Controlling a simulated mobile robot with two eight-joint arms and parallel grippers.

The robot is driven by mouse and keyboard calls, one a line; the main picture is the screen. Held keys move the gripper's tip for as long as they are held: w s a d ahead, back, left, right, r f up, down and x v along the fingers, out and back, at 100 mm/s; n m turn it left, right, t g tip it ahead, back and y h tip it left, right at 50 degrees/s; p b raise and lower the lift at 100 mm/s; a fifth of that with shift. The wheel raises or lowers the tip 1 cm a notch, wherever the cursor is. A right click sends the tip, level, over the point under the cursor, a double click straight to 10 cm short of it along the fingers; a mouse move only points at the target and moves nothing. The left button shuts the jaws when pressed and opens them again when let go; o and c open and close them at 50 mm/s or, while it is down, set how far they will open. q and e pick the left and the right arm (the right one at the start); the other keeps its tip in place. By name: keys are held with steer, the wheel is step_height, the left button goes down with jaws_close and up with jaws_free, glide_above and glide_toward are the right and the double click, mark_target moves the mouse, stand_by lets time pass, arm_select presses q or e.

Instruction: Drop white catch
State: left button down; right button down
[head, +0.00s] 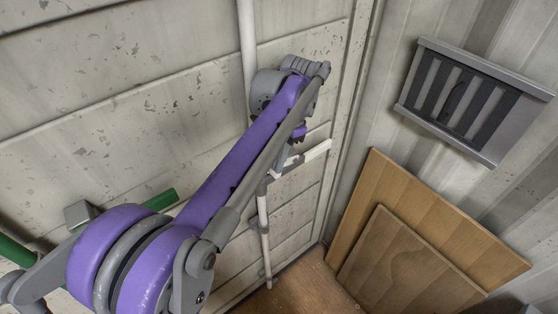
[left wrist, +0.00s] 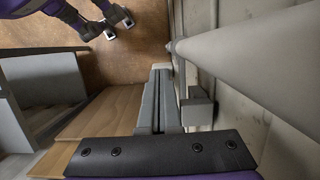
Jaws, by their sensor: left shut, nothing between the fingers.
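The white catch (head: 308,157) shows in the head view as a pale lever sticking out to the right of the white upright rod (head: 247,40) on the panelled wall. My left gripper (head: 283,158) is close beside the catch, partly behind my purple arm. In the left wrist view its fingers (left wrist: 158,100) are together and empty. A pale block (left wrist: 197,108) stands just right of the fingers, below a thick pale rod (left wrist: 250,55); I cannot tell whether they touch it. A small two-pronged purple and grey part at the top left of the wrist view may be my right gripper; its state is unclear.
A green bar (head: 160,200) is on the wall at the left, partly behind my arm. Wooden boards (head: 420,225) lean in the corner at right. A grey slatted vent (head: 465,100) juts from the right wall. Brown floor (head: 300,285) shows at the bottom.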

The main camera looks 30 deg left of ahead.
mark_target(274, 174)
arm_select(q)
steer(key=shift+f, duration=0.1)
arm_select(e)
steer(key=shift+f, duration=0.1)
